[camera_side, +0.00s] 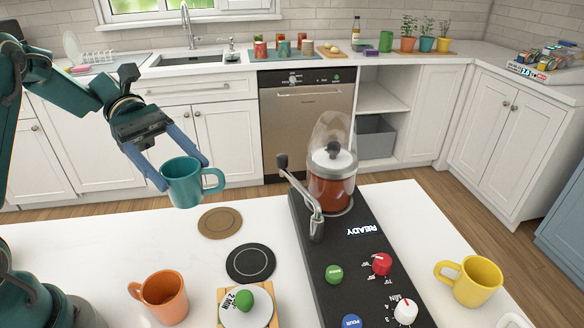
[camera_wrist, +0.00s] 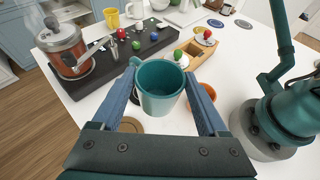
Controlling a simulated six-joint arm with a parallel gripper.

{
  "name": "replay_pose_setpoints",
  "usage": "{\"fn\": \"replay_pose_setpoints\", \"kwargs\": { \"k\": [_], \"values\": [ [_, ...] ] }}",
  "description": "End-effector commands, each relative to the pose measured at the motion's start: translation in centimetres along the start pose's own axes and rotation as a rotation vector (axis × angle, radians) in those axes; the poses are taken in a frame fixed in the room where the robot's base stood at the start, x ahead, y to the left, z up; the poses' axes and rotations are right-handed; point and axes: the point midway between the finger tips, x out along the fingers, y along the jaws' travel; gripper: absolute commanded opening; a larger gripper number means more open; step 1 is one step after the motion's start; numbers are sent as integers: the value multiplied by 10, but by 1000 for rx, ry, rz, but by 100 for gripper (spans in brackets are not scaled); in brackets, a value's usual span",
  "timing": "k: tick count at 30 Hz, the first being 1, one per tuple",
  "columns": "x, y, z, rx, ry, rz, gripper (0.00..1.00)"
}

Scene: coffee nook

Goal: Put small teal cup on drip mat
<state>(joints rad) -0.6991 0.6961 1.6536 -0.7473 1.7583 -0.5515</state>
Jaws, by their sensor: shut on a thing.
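The teal cup (camera_side: 181,184) is in my gripper (camera_side: 184,174), whose blue fingers are shut on it from both sides. It is held upright, or nearly so, above the white counter, with its handle to the right in the side view. In the wrist view the cup (camera_wrist: 160,88) shows its open, empty-looking mouth between the fingers. A black round mat with a pale ring (camera_side: 250,263) lies flat and bare on the counter, right of and nearer than the cup in the side view. A brown round coaster (camera_side: 220,223) lies beside it, also bare. I cannot tell for certain which is the drip mat.
An orange mug (camera_side: 165,297) stands near the black mat. A scale-like plate with a green knob (camera_side: 245,305) is at the front. The black coffee machine (camera_side: 345,262) with its glass dome and lever stands to the right. A yellow mug (camera_side: 470,281) stands beyond it.

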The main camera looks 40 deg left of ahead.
Motion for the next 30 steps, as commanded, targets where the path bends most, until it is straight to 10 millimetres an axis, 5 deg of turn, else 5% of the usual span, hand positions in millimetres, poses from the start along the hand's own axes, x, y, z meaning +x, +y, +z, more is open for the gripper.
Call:
{"fn": "replay_pose_setpoints", "kwargs": {
  "k": [5, 19, 30],
  "values": [
    [-7, 3, -8, -24, -2, 58, 13],
    [98, 25, -26, -26, -1, 51, 13],
    [125, 32, -44, -28, -2, 57, 13]
  ]
}}
